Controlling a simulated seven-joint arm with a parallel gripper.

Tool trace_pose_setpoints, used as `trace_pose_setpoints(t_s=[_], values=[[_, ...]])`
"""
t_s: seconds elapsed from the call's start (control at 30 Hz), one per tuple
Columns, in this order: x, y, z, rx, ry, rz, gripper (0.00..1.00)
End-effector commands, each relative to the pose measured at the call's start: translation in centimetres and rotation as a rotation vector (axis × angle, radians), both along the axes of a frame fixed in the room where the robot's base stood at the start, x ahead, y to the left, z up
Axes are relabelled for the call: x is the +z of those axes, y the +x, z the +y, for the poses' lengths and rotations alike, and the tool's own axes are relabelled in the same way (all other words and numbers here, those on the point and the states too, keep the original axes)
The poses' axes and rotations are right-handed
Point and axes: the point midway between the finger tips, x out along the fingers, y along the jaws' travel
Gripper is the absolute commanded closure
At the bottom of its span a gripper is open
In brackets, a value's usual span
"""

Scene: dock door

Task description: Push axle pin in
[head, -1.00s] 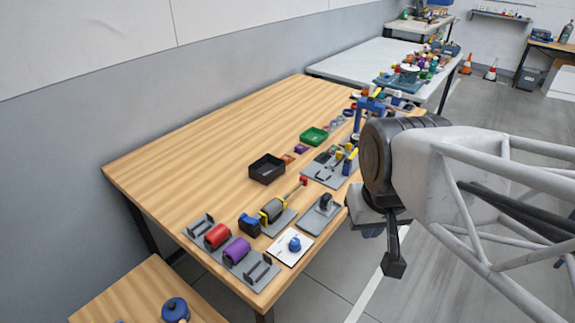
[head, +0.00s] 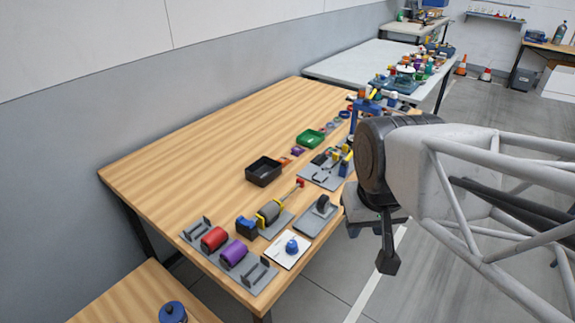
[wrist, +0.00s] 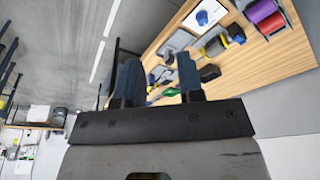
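No axle pin can be made out for certain. A grey plate (head: 303,223) carries a small dark wheel in a bracket (head: 323,205) near the table's right edge; it also shows in the wrist view (wrist: 180,38). Left of it, a fixture holds a dark roller with yellow parts (head: 269,212) and a thin yellow rod with a red end (head: 300,183). Which of these has the pin is too small to tell. My gripper (head: 362,222) is beyond the table's right edge, apart from these things. In the wrist view its two fingers (wrist: 158,82) stand apart, with nothing between them.
A white plate with a blue knob (head: 291,246) and a rack with red (head: 214,239) and purple (head: 234,252) rollers are at the near end. The table's left side (head: 185,165) is clear.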

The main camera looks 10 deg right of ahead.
Motion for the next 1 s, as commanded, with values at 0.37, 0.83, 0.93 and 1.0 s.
trace_pose_setpoints(t_s=[0.37,0.83,0.93,1.0], values=[[0.3,6.0,0.3,-0.106,0.026,0.037,0.45],[-1.4,17.3,1.0,-0.309,0.064,0.097,0.45],[-2.2,19.6,1.2,-0.352,0.069,0.11,0.45],[-2.8,21.3,1.3,-0.382,0.073,0.119,0.45]])
